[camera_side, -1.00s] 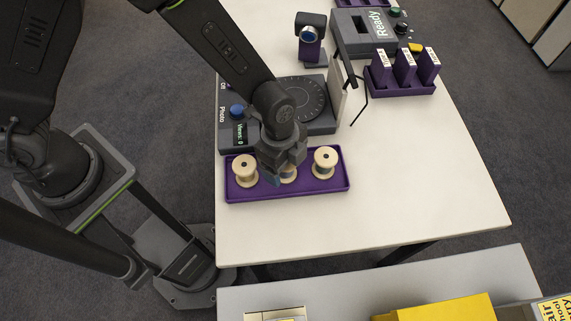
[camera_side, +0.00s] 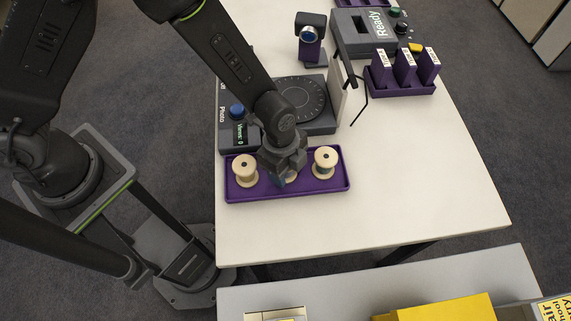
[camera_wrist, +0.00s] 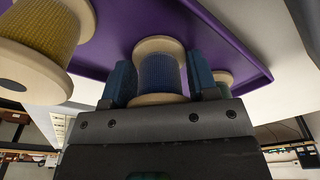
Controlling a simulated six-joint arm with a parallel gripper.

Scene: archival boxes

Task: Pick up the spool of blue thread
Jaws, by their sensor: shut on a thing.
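The spool of blue thread (camera_wrist: 160,73) has pale wooden ends and dark blue thread. In the wrist view it stands between the two fingers of my gripper (camera_wrist: 160,82), which is shut on it. In the side view my gripper (camera_side: 284,178) reaches down to the middle of the purple tray (camera_side: 310,192), and the blue spool is mostly hidden behind it. The spool looks to be at the tray still; I cannot tell whether it touches the tray floor. A yellowish-thread spool (camera_wrist: 45,45) shows large at the left of the wrist view, and another spool (camera_wrist: 222,78) is partly hidden behind a finger.
In the side view, one spool (camera_side: 245,171) stands at the tray's left and another (camera_side: 325,162) at its right, both close to my gripper. A turntable device (camera_side: 305,100) sits just behind the tray. The table's front right (camera_side: 420,190) is clear.

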